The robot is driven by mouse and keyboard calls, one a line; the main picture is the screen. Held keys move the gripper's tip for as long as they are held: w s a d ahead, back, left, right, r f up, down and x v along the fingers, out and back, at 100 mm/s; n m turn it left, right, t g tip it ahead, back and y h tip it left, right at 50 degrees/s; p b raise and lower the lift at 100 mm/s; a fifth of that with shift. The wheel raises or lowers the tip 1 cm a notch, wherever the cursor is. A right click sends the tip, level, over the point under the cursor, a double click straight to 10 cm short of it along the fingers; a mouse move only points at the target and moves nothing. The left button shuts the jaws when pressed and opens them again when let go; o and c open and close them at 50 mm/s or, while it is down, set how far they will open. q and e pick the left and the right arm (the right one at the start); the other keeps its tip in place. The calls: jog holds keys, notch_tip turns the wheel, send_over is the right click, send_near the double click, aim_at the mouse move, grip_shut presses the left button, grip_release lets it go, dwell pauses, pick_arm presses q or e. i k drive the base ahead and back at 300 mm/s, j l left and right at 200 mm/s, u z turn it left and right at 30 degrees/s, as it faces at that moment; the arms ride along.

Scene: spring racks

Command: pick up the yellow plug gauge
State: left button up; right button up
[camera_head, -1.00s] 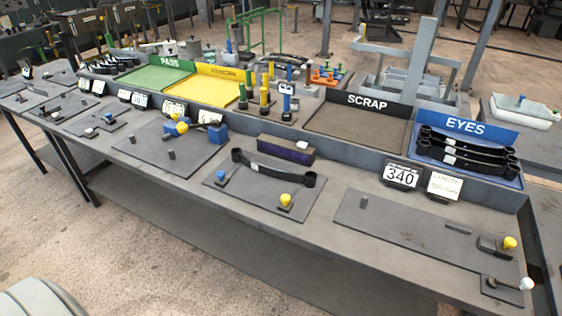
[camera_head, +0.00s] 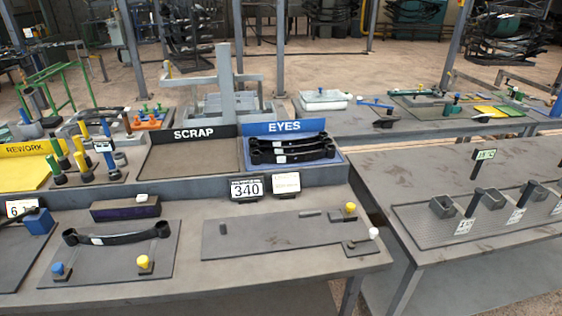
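Several upright plug gauges stand together on a tray at the left, between the yellow REWORK tray and the SCRAP tray. A small white label partly covers the group. Neither of my grippers is in view.
The SCRAP tray (camera_head: 190,169) and blue EYES tray (camera_head: 338,158), holding dark leaf springs, sit behind the bench's raised ledge. Another bench (camera_head: 450,178) stands right, across a narrow gap.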

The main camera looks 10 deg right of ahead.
aim_at(85, 171)
jog(key=z, duration=0.25)
jog(key=u, duration=1.25)
